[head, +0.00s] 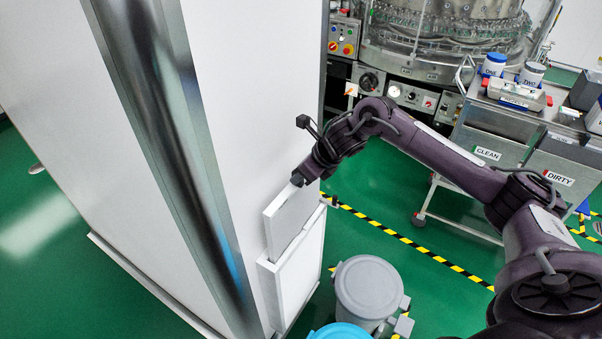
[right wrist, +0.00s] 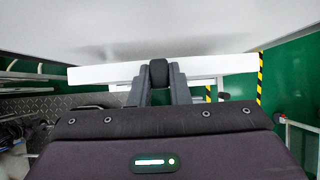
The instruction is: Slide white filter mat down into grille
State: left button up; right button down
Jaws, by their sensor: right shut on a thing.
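The white filter mat (head: 287,218) is a flat pale panel standing upright against the white cabinet wall. Its lower edge is at the top of the grille (head: 298,272), a shallow white box on the same wall; the mat's bottom part seems hidden inside it. My right gripper (head: 299,179) is shut on the mat's top edge. In the right wrist view the mat (right wrist: 108,74) shows as a white strip across the fingers (right wrist: 159,75). My left gripper is in neither view.
A grey lidded bin (head: 368,288) and a blue-lidded one (head: 340,331) stand close right of the grille. A metal cart (head: 515,130) with CLEAN and DIRTY labels is behind my right arm. Green floor (head: 375,225) lies between.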

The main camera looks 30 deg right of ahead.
jog(key=shift+f+b, duration=0.4)
jog(key=shift+f, duration=0.25)
jog(key=b, duration=0.7)
send_over(299, 214)
jog(key=shift+s+d+f, duration=0.1)
jog(key=shift+s+f, duration=0.1)
jog(key=shift+f, duration=1.75)
jog(key=shift+s+f, duration=0.15)
jog(key=shift+f, duration=1.9)
jog(key=shift+f+b, duration=2.8)
jog(key=shift+f, duration=0.2)
